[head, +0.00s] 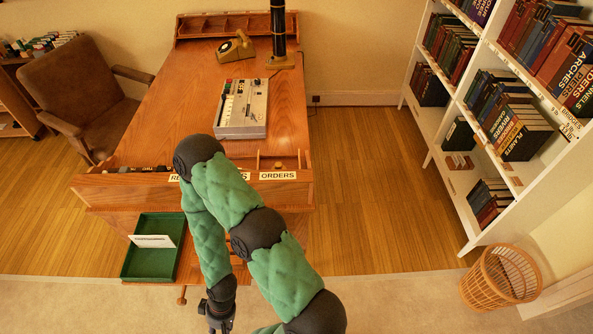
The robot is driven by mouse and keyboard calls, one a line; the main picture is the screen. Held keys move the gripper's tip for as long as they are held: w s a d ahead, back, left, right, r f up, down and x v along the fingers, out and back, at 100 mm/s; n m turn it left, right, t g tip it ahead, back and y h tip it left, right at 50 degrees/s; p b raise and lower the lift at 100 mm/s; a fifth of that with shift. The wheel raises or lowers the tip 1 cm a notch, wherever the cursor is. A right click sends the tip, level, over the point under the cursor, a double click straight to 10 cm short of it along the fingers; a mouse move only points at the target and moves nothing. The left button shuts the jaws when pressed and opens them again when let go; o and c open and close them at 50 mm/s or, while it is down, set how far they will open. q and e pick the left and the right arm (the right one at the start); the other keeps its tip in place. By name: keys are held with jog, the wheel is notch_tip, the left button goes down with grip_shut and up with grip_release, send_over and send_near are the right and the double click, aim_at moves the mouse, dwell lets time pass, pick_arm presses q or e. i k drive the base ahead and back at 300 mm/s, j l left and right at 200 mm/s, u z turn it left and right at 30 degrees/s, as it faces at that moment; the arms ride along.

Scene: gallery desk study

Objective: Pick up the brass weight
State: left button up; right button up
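I cannot make out the brass weight for certain in the head view. A small brownish thing (278,165) shows in the slot above the ORDERS label, but it is too small to identify. My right arm comes in from the bottom right, bends over the front of the desk and reaches back down. My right gripper (218,318) is at the bottom edge, below the desk front, partly cut off. Whether it is open or shut does not show. The arm hides part of the desk front and its compartments. My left gripper is not in view.
A green tray (153,262) with a white card is at front left. A chair (75,85), bookshelf (440,125) and wicker basket (500,277) stand around. Floor right of the desk is clear.

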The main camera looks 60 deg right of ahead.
aim_at(277, 166)
jog(key=z, duration=1.95)
jog(key=i+l, duration=0.2)
jog(key=l, duration=0.15)
jog(key=i+l, duration=0.2)
jog(key=l, duration=0.15)
jog(key=i+l, duration=0.2)
jog(key=l, duration=0.15)
jog(key=i+l, duration=0.2)
jog(key=l, duration=0.15)
jog(key=i+l, duration=0.2)
jog(key=l, duration=0.2)
jog(key=i+l, duration=0.2)
jog(key=l, duration=0.15)
jog(key=l+u, duration=0.1)
jog(key=u, duration=0.35)
jog(key=i+l+u, duration=0.1)
jog(key=u, duration=0.35)
jog(key=l+u, duration=0.25)
jog(key=u, duration=0.2)
jog(key=l+u, duration=0.15)
jog(key=u, duration=0.3)
